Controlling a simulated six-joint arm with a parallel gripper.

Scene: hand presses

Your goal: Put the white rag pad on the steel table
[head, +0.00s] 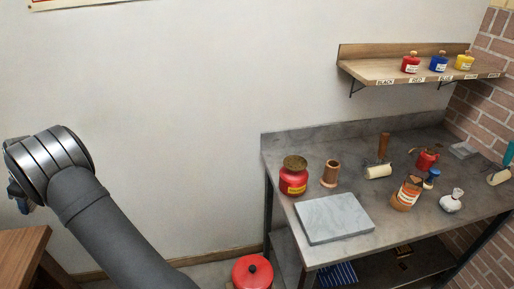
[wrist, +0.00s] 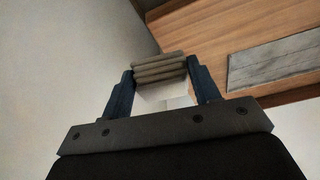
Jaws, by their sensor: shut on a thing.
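My gripper (wrist: 160,76) shows in the wrist view with two dark blue fingers shut on a pale, layered pad (wrist: 160,66), which looks like the white rag pad. Its layers are stacked across the fingertips, and a whiter face shows below them. In the head view my gripper (head: 17,190) is mostly hidden behind my wrist at the far left edge, and the pad cannot be seen. The grey steel table (head: 390,222) stands at the right, far from my gripper.
On the table are a grey slab (head: 334,217), a red jar (head: 293,180), a copper cup (head: 331,173), rollers, an orange-labelled can (head: 407,195) and a white knobbed bundle (head: 452,201). A shelf (head: 400,70) hangs above. A wooden top (head: 20,248) stands lower left.

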